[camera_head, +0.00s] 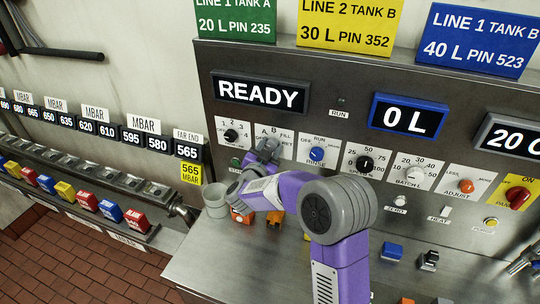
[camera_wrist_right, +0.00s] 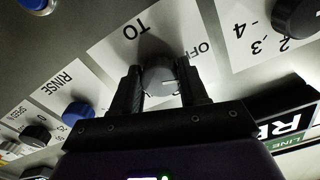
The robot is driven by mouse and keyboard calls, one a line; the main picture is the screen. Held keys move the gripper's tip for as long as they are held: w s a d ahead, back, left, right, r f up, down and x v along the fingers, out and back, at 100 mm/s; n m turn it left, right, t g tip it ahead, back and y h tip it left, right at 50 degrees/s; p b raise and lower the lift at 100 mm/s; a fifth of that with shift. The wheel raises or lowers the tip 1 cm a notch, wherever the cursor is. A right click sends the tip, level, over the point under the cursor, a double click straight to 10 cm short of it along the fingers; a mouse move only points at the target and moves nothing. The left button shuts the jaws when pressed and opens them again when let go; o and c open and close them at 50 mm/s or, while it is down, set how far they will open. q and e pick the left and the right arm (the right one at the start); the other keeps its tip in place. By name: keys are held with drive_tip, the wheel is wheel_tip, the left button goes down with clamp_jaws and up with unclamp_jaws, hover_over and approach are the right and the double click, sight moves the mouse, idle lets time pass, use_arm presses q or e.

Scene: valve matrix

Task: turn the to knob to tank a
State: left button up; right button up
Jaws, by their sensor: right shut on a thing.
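The TO knob (camera_wrist_right: 158,76) is a grey round knob on a white plate lettered TO and OFF, in the middle of the right wrist view. A small pale mark shows on its face. In the head view its plate (camera_head: 284,145) shows A, B and FILL lettering, and my right gripper (camera_head: 268,151) hides the knob. My right gripper (camera_wrist_right: 159,88) is at the panel with a dark finger on each side of the knob, shut on it. The exact pointer direction is hard to read. My left gripper is not in view.
The LINE knob (camera_head: 231,135) is close on the left, the blue RINSE knob (camera_head: 317,154) on the right. The READY display (camera_head: 260,93) is above. A grey cup (camera_head: 213,198) and orange blocks (camera_head: 275,218) stand on the metal counter (camera_head: 225,265) below.

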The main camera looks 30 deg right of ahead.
drive_tip(key=m+b, duration=0.3)
drive_tip(key=shift+f, duration=0.2)
drive_tip(key=shift+r+m+b, duration=0.15)
drive_tip(key=shift+m+b, duration=0.75)
drive_tip(key=shift+m, duration=0.2)
drive_tip(key=shift+w, duration=0.1)
drive_tip(key=o, duration=1.1)
drive_tip(key=shift+c, duration=0.2)
drive_tip(key=v, duration=0.7)
drive_tip(key=shift+s+a, duration=0.2)
drive_tip(key=shift+a, duration=0.05)
drive_tip(key=shift+r, duration=0.15)
